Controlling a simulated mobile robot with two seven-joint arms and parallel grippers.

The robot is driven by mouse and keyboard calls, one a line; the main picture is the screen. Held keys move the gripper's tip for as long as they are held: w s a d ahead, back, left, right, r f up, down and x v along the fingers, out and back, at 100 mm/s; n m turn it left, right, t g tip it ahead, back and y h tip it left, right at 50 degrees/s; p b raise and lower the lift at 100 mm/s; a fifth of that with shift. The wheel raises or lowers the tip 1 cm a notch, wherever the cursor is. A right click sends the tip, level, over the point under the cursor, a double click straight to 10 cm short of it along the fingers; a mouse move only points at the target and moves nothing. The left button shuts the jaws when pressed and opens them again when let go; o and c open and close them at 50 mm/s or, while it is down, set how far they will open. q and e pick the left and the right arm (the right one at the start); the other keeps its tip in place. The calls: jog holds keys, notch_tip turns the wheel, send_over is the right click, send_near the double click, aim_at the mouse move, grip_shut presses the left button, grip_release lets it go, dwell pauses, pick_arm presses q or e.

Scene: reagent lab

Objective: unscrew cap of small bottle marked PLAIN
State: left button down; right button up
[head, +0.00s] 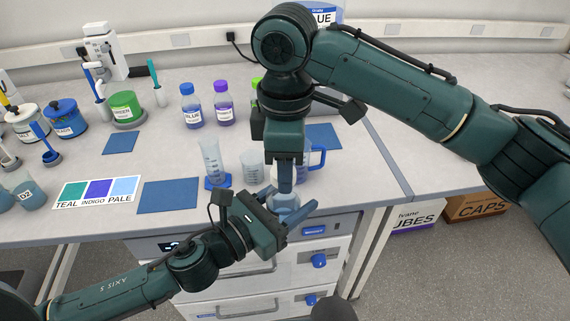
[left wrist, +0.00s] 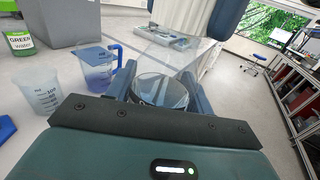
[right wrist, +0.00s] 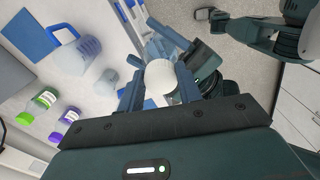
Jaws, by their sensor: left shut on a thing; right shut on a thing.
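A small clear bottle (head: 284,200) is held in the air in front of the bench edge; in the left wrist view (left wrist: 160,92) it stands between the fingers. No marking on it is readable. My left gripper (head: 287,214) is shut on the bottle's body from the side. My right gripper (head: 285,188) points straight down from above and is shut on the bottle's top. In the right wrist view a round white cap (right wrist: 159,78) lies between its fingers (right wrist: 159,92). Whether the cap is still seated on the neck is hidden by the fingers.
Behind the grippers stand a measuring cylinder (head: 212,160), a beaker (head: 252,166) and a blue-handled jug (head: 317,157). Bottles with blue (head: 190,106) and purple (head: 224,104) caps are farther back. A blue mat (head: 168,196) is bare. Drawers (head: 245,280) lie below.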

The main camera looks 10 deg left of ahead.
pick_arm(q)
jog(key=shift+s+d, duration=0.2)
pick_arm(e)
jog(key=n, duration=0.7)
jog(key=shift+w+a, duration=0.15)
jog(key=shift+w, duration=0.05)
jog(key=n, duration=0.6)
jog(key=shift+w, duration=0.1)
jog(key=n, duration=0.6)
jog(key=shift+a+r+n, duration=0.1)
jog(key=shift+a+n, duration=0.05)
jog(key=shift+n, duration=0.25)
jog(key=n, duration=0.5)
jog(key=shift+a, duration=0.1)
jog(key=shift+r, duration=0.2)
pick_arm(q)
jog(key=shift+a+f, duration=0.1)
pick_arm(e)
jog(key=shift+r, duration=0.8)
pick_arm(q)
jog(key=shift+w, duration=0.1)
pick_arm(e)
jog(key=shift+r, duration=0.15)
